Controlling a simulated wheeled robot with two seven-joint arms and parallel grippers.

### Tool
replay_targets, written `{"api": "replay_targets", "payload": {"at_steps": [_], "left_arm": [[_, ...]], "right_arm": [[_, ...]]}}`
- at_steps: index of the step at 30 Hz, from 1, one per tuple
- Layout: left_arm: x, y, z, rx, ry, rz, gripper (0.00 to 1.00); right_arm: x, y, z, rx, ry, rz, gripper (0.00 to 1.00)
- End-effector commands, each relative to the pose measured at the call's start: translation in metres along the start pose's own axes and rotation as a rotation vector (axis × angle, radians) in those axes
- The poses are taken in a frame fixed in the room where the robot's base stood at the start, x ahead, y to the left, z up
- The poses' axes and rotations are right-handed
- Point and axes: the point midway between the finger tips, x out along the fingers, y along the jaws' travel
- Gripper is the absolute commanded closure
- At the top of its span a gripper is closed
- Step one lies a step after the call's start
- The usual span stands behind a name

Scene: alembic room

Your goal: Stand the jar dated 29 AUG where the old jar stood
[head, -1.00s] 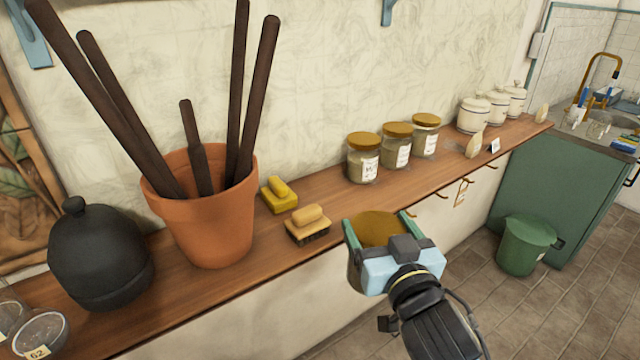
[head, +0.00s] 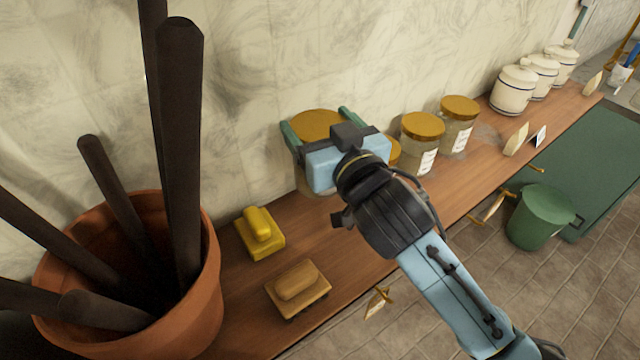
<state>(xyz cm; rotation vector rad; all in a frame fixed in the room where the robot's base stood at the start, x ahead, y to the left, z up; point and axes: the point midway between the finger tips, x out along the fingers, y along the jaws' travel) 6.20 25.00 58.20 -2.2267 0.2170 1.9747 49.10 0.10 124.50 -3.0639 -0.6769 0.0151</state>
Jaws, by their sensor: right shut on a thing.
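My right gripper (head: 325,135) is shut on a glass jar with a gold lid (head: 317,122). The held jar is over the shelf near the wall, left of the jar row; I cannot tell whether its base touches the wood. Its label is hidden. Three similar jars stand to its right: a near one (head: 394,150) mostly hidden behind my gripper, a middle one (head: 422,142) and a far one (head: 458,122). White labels show on the middle and far jars, but their dates are too small to read. My left gripper is out of view.
A yellow block (head: 261,236) and a wooden brush (head: 297,288) lie on the wooden shelf (head: 345,262) left of the held jar. A terracotta pot (head: 190,320) with dark rods stands at left. White canisters (head: 512,92) and a small card (head: 539,136) are at right.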

Motion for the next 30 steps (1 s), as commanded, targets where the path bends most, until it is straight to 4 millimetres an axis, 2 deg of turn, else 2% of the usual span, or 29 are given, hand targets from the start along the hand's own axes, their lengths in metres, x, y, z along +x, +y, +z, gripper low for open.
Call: {"api": "replay_targets", "payload": {"at_steps": [4, 9, 13, 17, 22, 25, 30], "left_arm": [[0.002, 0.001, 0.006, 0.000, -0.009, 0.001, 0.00], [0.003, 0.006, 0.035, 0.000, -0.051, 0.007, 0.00], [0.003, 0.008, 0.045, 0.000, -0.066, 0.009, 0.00], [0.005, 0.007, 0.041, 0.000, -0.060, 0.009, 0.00], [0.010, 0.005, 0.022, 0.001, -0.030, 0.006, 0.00], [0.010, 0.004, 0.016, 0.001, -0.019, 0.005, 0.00], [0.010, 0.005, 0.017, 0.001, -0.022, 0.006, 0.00]], "right_arm": [[0.000, 0.000, 0.019, -0.001, -0.004, 0.000, 0.69], [-0.001, 0.000, 0.050, -0.001, -0.002, 0.000, 0.69], [0.000, 0.000, 0.061, 0.000, 0.001, 0.000, 0.69], [0.000, 0.000, 0.072, 0.000, 0.000, 0.000, 0.69], [-0.001, 0.000, 0.097, 0.000, 0.000, 0.000, 0.69], [-0.001, 0.000, 0.100, 0.000, 0.002, -0.001, 0.69], [0.000, 0.000, 0.099, 0.000, 0.003, -0.001, 0.69]]}}
